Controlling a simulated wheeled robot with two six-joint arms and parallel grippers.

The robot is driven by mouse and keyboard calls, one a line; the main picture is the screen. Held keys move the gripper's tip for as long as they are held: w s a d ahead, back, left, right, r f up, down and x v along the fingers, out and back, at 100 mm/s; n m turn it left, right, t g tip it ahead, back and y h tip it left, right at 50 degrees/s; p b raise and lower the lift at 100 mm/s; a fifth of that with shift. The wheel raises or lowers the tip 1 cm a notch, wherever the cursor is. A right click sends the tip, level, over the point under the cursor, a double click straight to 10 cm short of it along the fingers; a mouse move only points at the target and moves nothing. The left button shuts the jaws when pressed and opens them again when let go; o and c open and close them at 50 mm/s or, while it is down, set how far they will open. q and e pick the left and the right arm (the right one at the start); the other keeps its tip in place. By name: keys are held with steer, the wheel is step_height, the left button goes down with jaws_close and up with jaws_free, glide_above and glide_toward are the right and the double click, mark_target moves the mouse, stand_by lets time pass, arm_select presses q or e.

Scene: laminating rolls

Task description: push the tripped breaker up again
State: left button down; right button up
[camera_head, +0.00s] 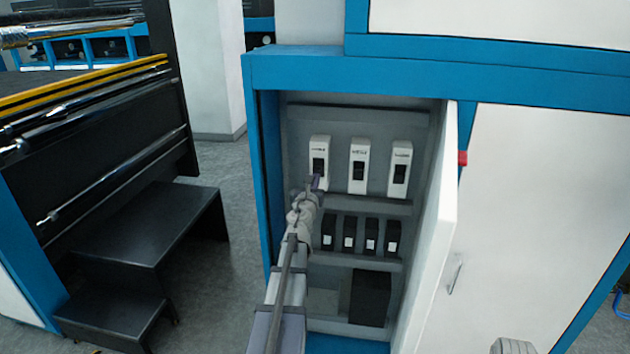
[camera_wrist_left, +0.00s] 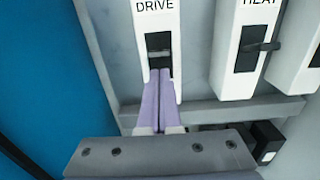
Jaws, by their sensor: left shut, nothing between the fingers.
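The open cabinet holds a row of three white breakers. The left one is the DRIVE breaker (camera_head: 320,147), also in the left wrist view (camera_wrist_left: 155,20). Its dark lever (camera_wrist_left: 158,54) sits near the middle of its slot. The HEAT breaker (camera_head: 358,150) is beside it, and its lever (camera_wrist_left: 262,47) also looks near mid-slot. The third breaker (camera_head: 401,156) is on the right. My left gripper (camera_wrist_left: 160,72) is shut and empty, with its purple fingertips at the lower part of the DRIVE slot, just below the lever. Contact cannot be told.
The cabinet door (camera_head: 437,235) stands open on the right. Small black modules (camera_head: 350,232) sit below the breakers, with a black box (camera_head: 370,297) lower down. The blue cabinet edge (camera_head: 268,150) is close to the left of my arm. Black steps (camera_head: 150,235) stand further left.

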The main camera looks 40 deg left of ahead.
arm_select(q)
steer(key=s+d+r+p, duration=0.3)
steer(key=s+d, duration=0.1)
steer(key=s, duration=0.4)
steer(key=shift+d, duration=0.15)
stand_by(0.4)
steer(key=shift+f, duration=0.1)
